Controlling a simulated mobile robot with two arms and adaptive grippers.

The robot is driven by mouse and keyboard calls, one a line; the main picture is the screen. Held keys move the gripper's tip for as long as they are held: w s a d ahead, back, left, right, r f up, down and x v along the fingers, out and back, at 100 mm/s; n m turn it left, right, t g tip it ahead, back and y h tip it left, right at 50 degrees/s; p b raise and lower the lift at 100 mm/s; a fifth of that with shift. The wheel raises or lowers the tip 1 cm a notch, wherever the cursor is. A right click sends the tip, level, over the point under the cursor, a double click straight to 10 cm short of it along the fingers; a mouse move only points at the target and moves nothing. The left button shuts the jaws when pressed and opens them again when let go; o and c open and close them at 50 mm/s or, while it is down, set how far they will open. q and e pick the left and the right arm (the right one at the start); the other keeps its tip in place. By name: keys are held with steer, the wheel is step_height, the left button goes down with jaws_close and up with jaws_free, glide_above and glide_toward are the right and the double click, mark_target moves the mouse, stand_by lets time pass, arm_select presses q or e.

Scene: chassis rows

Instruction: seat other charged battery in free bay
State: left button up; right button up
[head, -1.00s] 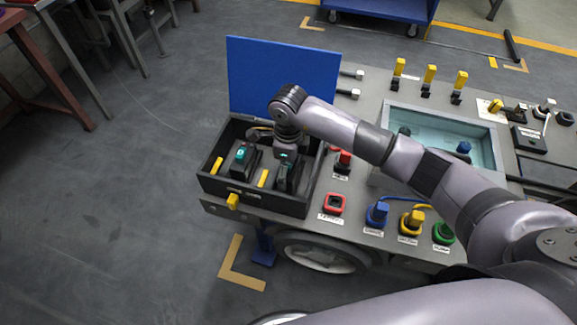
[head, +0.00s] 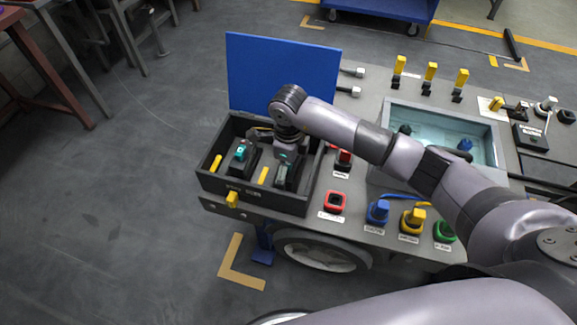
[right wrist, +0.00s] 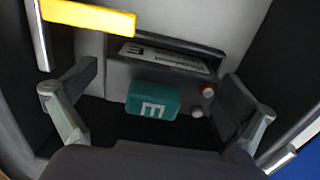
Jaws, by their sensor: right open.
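A dark battery (head: 240,154) with a teal marking sits in the left bay of the open black box (head: 250,196). My right gripper (head: 285,172) points down into the right bay of this box, over a second dark battery that it largely hides. In the right wrist view the battery's teal block (right wrist: 153,101) with a white mark lies between the two spread fingers of my right gripper (right wrist: 160,92). The fingers are apart, with a gap to the teal block on both sides. My left gripper is not in view.
The box's blue lid (head: 282,75) stands upright behind it. Yellow tabs (head: 263,176) are beside the bays. To the right, the grey cart top (head: 360,82) carries a red socket (head: 335,202), coloured plugs (head: 378,211) and a teal-lined basin (head: 440,120).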

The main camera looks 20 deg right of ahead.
step_height(320, 180, up, 8)
steer(key=shift+w, duration=0.1)
stand_by(0.4)
